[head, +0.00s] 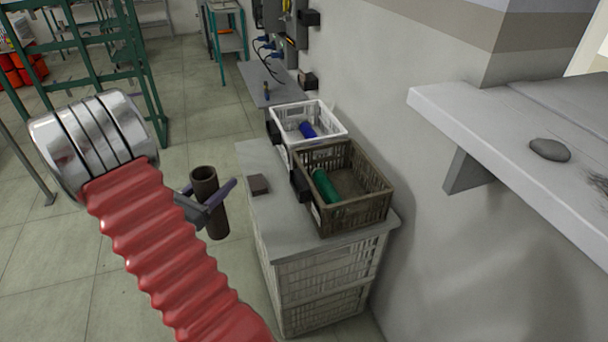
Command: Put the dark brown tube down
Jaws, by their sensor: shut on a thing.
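The dark brown tube (208,196) is upright in the head view, held in the air beside the left edge of the grey worktop. My gripper (222,196) is shut on it around its middle, with a finger showing on its right side. The tube's upper and lower ends both show. My red ribbed arm sleeve and its metal collar cover the lower left of the view and part of the wrist.
The worktop (262,213) holds a small brown block (259,185), a brown crate (365,205) with a green tube (326,187), and a white crate (335,127) with a blue tube (307,130). A wall shelf (500,140) with a grey stone (549,150) juts out at right.

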